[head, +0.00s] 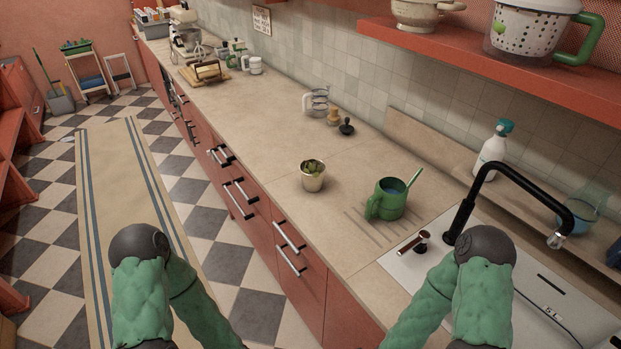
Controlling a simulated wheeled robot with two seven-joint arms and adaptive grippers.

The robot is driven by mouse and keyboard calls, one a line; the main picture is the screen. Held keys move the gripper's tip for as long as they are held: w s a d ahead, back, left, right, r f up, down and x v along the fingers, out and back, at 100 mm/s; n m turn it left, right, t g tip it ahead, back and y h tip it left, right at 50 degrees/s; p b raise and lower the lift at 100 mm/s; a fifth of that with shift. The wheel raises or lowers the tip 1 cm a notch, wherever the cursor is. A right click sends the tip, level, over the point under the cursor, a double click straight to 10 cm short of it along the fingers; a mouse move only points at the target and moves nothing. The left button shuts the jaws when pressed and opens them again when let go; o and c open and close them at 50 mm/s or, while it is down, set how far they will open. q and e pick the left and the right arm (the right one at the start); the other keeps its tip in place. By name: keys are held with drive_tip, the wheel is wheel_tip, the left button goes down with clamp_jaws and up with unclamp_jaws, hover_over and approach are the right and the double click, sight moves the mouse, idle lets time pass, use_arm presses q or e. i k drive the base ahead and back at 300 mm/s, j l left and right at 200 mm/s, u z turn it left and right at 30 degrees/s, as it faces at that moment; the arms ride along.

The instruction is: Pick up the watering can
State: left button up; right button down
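The watering can (391,203) appears to be the green vessel with a dark green handle at its left and a thin light green spout rising to the right. It stands upright on the beige counter (345,227), left of the sink, beside some drain grooves. Its inside looks blue. Nothing of mine touches it. My two green arms are bent at the bottom of the view, and their ends run out of the frame, so neither gripper shows.
A small metal pot with a plant (313,181) stands left of the can. A black faucet (469,205) arches over the white sink (440,262) at right. A spray bottle (491,153) stands behind. A red shelf (480,50) hangs above the counter's back.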

sight(387, 202)
drive_tip(key=i+j, duration=0.1)
drive_tip(key=j, duration=0.35)
drive_tip(key=i+j+z, duration=0.1)
drive_tip(key=j, duration=0.4)
drive_tip(key=i+j+z, duration=0.1)
drive_tip(key=j, duration=0.35)
